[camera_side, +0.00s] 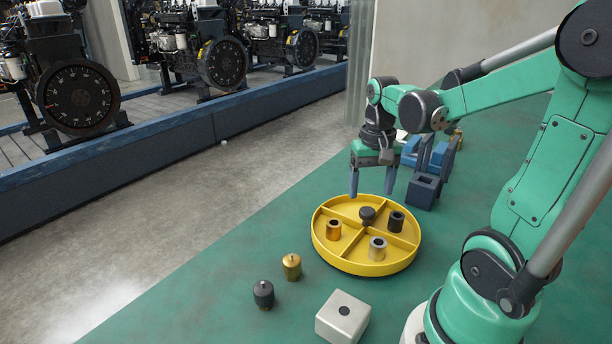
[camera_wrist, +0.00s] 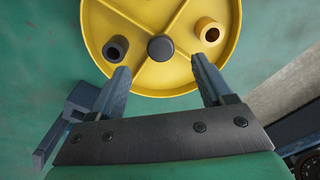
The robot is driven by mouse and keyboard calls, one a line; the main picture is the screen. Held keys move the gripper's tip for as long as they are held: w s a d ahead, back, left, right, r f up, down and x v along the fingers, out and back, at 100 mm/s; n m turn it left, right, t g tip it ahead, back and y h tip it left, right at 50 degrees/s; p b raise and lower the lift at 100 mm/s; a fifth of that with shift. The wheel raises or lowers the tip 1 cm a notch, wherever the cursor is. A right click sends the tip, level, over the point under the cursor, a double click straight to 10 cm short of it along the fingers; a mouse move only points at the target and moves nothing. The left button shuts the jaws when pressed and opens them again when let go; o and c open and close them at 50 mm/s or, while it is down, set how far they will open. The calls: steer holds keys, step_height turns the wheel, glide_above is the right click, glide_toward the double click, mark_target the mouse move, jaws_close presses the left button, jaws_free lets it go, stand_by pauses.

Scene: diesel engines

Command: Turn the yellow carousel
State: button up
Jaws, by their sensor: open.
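The yellow carousel (camera_side: 330,255) is a round, shallow tray on the green table, with raised dividers and a dark knob (camera_side: 367,215) at its centre. In it sit a gold ring part (camera_side: 334,230), a silver ring part (camera_side: 377,248) and a dark ring part (camera_side: 396,221), in separate compartments. My gripper (camera_side: 372,188) is open and empty, pointing down above the carousel's far side. In the wrist view the carousel (camera_wrist: 140,82) fills the upper middle. The knob (camera_wrist: 160,48) lies ahead of the gap between my fingertips (camera_wrist: 158,68).
A gold part (camera_side: 291,266) and a dark part (camera_side: 263,294) stand left of the carousel. A white block (camera_side: 343,318) with a dark spot stands at the front. A blue-grey block (camera_side: 424,190) and blue fixtures (camera_side: 428,155) stand behind right. The green table is clear at far left.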

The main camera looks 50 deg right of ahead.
mark_target(368, 210)
steer(key=shift+f, duration=2.45)
jaws_close()
